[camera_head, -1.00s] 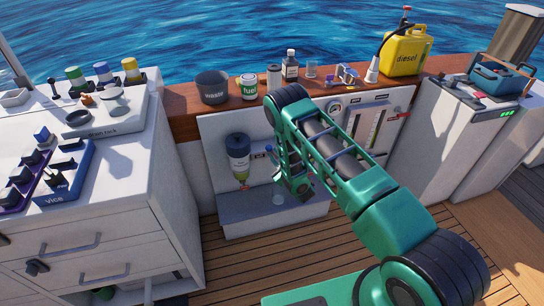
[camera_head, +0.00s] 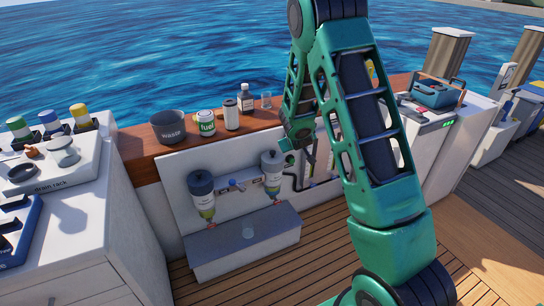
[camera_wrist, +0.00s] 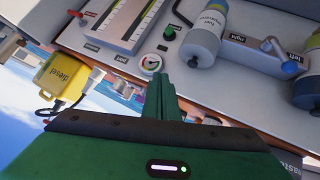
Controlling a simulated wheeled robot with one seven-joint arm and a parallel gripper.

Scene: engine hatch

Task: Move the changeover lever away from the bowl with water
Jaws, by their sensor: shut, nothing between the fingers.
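The left filter (camera_head: 202,188) has a yellowish lower bowl; the right filter (camera_head: 273,172) hangs beyond the lever. In the wrist view, the right filter (camera_wrist: 203,35) is upside down and the left filter (camera_wrist: 312,92) is cut by the edge. I cannot tell which bowl holds water. My gripper (camera_wrist: 160,80) is shut and empty, near the panel by a round gauge, apart from the lever.
A ledge (camera_head: 215,256) juts out below the filters. A yellow diesel can (camera_wrist: 62,76) shows in the wrist view. A drain rack counter (camera_head: 75,190) stands at left.

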